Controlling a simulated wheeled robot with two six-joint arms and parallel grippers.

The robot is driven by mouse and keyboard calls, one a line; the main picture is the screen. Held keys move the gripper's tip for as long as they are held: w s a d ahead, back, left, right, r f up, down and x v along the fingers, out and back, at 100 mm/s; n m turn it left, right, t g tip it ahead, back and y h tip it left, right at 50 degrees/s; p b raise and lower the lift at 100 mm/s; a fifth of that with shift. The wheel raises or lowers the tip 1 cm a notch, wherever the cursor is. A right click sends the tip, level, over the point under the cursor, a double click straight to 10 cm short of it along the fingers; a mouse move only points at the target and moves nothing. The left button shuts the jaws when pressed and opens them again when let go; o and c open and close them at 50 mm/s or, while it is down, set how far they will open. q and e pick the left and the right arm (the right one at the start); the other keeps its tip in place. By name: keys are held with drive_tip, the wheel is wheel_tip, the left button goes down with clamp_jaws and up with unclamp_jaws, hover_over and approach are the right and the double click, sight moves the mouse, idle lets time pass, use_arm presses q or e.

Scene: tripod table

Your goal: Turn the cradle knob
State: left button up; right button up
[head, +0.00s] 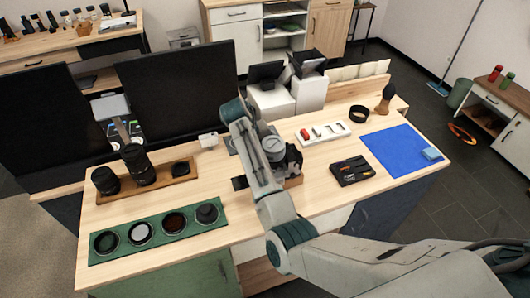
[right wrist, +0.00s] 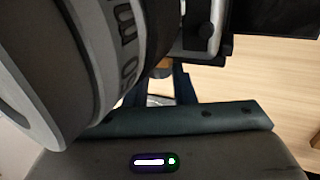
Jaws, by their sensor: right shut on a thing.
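A black camera (head: 293,160) sits on a small wooden base (head: 294,182) in the middle of the table, partly behind my right arm. In the head view the arm covers the jaws. My left gripper is not in view.
A green mat (head: 108,261) with several round filters lies front left. Lenses stand on a wooden tray (head: 180,192) behind it. Two monitors (head: 180,85) rise at the back. A black case (head: 352,170), white tray (head: 322,133) and blue mat (head: 390,145) lie at right.

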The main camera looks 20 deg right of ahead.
drive_tip(key=shift+d+y+p, duration=0.15)
drive_tip(key=shift+y+p, duration=0.7)
drive_tip(key=shift+y, duration=0.05)
drive_tip(key=shift+r, duration=0.1)
drive_tip(key=shift+d+y+p, duration=0.2)
drive_tip(key=shift+y+p, duration=0.9)
drive_tip(key=shift+p, duration=0.1)
drive_tip(key=shift+d+y+p, duration=0.1)
drive_tip(key=shift+y+p, duration=0.4)
drive_tip(key=shift+p, duration=0.1)
drive_tip(key=shift+y+p, duration=0.45)
drive_tip(key=shift+y, duration=0.25)
